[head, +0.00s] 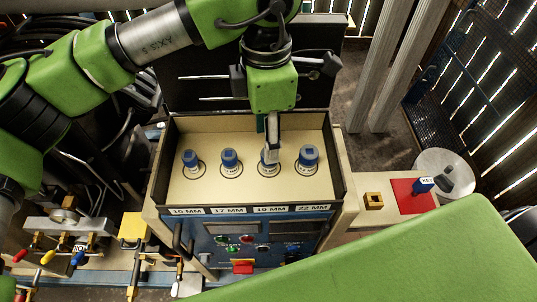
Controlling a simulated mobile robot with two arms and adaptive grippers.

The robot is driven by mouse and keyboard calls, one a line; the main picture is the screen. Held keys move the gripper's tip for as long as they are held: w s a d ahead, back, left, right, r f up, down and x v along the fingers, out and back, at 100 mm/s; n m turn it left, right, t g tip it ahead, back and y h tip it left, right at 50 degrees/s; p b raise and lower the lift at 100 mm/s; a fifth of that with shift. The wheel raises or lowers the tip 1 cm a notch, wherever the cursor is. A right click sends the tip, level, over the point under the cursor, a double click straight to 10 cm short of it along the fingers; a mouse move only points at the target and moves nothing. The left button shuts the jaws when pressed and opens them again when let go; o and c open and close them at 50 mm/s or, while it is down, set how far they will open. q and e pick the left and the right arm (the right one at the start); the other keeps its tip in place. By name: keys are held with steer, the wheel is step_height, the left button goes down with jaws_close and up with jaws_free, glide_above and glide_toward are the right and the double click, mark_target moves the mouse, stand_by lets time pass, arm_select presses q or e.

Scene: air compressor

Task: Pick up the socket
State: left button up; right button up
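Several blue-topped sockets stand upright in a row in a beige tray (240,130) labelled 10, 17, 19 and 22 MM. They are the 10 MM socket (190,158), the 17 MM socket (230,158), the 19 MM socket (269,168) and the 22 MM socket (308,156). My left gripper (272,152) points down at the 19 MM socket and covers part of its top. The fingers overlap in this view, so I cannot tell whether they are open or shut on it. My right gripper is not in view.
A control panel (262,242) with buttons is below the tray. To the right, a beige shelf holds a small brass block (374,200) and a red pad (412,196) with a blue key tag (423,185). Valves and fittings (70,235) crowd the lower left.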

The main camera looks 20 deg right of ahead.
arm_select(q)
steer(key=shift+w+f, duration=0.15)
steer(key=shift+f, duration=0.65)
steer(key=shift+d+f+p, duration=0.1)
steer(key=shift+f+p, duration=0.15)
steer(key=shift+p, duration=0.1)
step_height(320, 180, down, 4)
steer(key=shift+d+f+p, duration=0.1)
steer(key=shift+f+p, duration=0.05)
steer(key=shift+p, duration=0.95)
steer(key=shift+f, duration=0.25)
jaws_close()
